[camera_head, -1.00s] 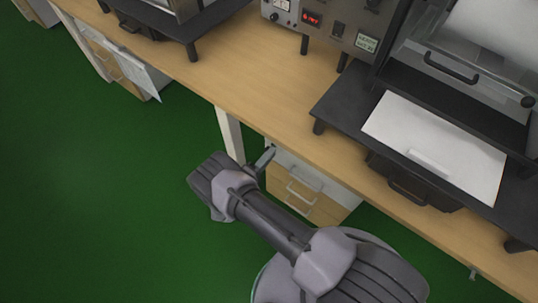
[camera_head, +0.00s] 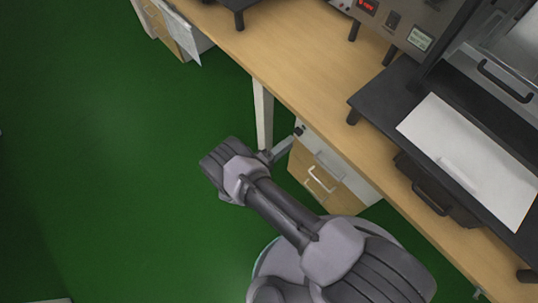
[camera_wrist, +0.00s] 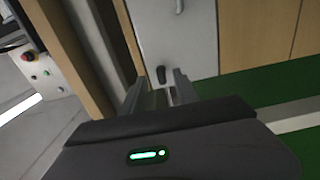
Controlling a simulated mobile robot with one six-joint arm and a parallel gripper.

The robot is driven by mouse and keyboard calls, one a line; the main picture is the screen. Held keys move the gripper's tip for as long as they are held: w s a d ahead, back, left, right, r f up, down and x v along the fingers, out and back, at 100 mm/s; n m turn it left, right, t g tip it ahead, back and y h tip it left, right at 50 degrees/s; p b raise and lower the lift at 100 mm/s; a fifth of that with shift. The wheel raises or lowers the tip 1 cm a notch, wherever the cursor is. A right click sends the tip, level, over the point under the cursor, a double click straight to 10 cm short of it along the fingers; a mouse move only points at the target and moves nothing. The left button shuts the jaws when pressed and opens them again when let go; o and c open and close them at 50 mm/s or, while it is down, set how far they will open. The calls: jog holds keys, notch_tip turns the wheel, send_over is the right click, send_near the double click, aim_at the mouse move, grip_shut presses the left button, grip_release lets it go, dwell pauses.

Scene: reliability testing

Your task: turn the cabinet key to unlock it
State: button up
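The cabinet (camera_head: 326,181) stands under the bench, with a white top front and wooden drawer fronts below. In the wrist view its white front (camera_wrist: 180,38) fills the upper middle. A small dark piece that looks like the key (camera_wrist: 161,74) sticks out there, in line with the gap between my fingers; I cannot tell whether it touches them. My gripper (camera_wrist: 158,86) is open, its two fingers apart. In the head view my gripper (camera_head: 288,146) is by the cabinet's upper left corner, where a small dark spot shows at the fingertip.
The wooden bench top (camera_head: 290,75) overhangs the cabinet, and a white bench leg (camera_head: 263,115) stands close to my gripper. A black stand (camera_head: 470,130) with a white sheet sits on the bench. Green floor (camera_head: 120,150) is open to the left.

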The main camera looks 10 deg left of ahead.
jog(key=v, duration=1.2)
jog(key=shift+p, duration=0.45)
